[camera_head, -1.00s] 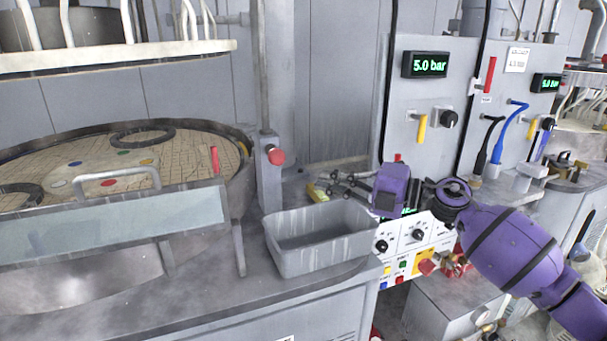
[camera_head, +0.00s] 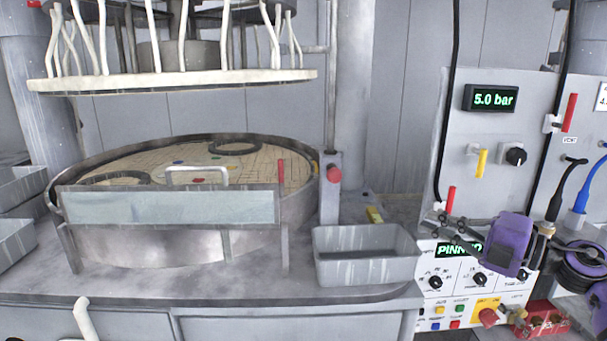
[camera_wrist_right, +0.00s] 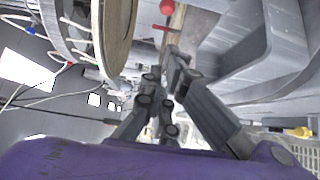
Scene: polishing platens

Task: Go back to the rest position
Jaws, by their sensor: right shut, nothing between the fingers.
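My right gripper (camera_head: 437,230) is purple with dark fingers. In the head view it appears in front of the control panel (camera_head: 432,285), right of the grey bin (camera_head: 366,271). Its fingers point left and are shut with nothing between them. In the right wrist view the shut fingers (camera_wrist_right: 165,78) reach up the middle, with the grey bin (camera_wrist_right: 262,45) to their right and the round platen (camera_wrist_right: 118,35) to their upper left. My left gripper is not in view.
A polishing basin (camera_head: 300,211) with a glass front guard (camera_head: 165,207) stands at left. A yellow object (camera_head: 375,215) lies behind the bin. The upright panel (camera_head: 455,150) with a 5.0 bar display (camera_head: 490,98) and cables is at right. Bare counter (camera_head: 130,285) lies in front of the basin.

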